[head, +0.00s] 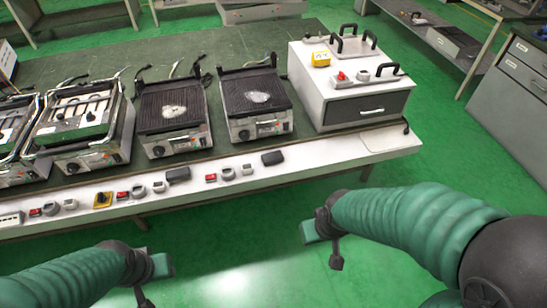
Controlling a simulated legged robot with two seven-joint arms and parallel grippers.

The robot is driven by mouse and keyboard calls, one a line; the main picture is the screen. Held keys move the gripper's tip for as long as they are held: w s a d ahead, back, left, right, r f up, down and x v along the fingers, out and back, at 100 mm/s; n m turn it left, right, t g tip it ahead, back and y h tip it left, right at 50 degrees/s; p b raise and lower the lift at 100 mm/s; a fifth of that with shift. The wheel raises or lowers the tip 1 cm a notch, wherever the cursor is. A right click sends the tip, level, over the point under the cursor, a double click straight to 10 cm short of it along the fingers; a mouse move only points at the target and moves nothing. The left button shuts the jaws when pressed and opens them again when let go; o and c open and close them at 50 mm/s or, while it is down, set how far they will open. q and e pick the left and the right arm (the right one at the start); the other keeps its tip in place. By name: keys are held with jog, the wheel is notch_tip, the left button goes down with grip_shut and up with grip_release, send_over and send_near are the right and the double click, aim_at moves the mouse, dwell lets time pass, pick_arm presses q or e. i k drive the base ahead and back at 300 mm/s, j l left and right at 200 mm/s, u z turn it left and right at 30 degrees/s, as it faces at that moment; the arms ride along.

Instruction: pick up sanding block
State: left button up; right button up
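I cannot tell for certain which object is the sanding block. One dark block (272,158) lies on the light front ledge below the right grill, and a similar dark block (178,175) lies further left on that ledge. A small yellow block (321,59) sits on top of the white box. My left gripper (150,278) is low at the left, in front of the table and apart from everything on it. My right gripper (322,244) is in front of the ledge, below and right of the nearer dark block, touching nothing visible. Their finger openings are unclear.
Several grill units stand in a row on the green table (230,47), including two with black plates (258,92) (172,105). A white box (350,88) with black handles stands at the right end. Red switches and knobs line the ledge (375,146). Green floor is clear around my grippers.

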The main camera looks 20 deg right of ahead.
aim_at(276, 156)
jog(key=i+j, duration=0.1)
jog(key=i, duration=0.5)
jog(key=i+j+z, duration=0.1)
jog(key=i, duration=0.45)
jog(key=i+j, duration=0.15)
jog(key=i, duration=0.45)
jog(key=z, duration=0.05)
